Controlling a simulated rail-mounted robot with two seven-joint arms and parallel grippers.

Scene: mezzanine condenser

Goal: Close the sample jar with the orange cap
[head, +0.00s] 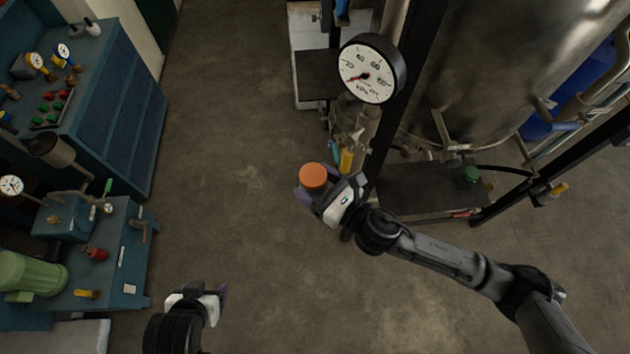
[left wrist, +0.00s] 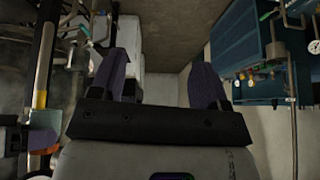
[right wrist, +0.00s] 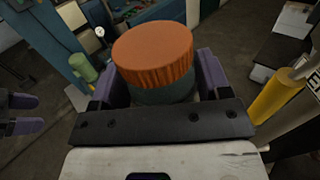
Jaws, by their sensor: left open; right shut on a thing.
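My right gripper (head: 318,197) is shut on the sample jar, a dark greenish jar (right wrist: 165,93), and holds it in the air over the floor. The orange cap (head: 313,175) sits on top of the jar. In the right wrist view the cap (right wrist: 153,54) covers the jar's mouth and looks level; I cannot tell whether it is tightened. The fingers hide part of the jar's sides. My left gripper (head: 205,292) is open and empty, lower left of the jar in the head view. Its spread purple fingers (left wrist: 160,88) show in the left wrist view with nothing between them.
A blue workbench (head: 135,250) with a green motor (head: 30,275) and small parts stands at the left. A round pressure gauge (head: 370,70), piping and a large steel tank (head: 500,60) stand close behind and right of the jar. The floor between is clear.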

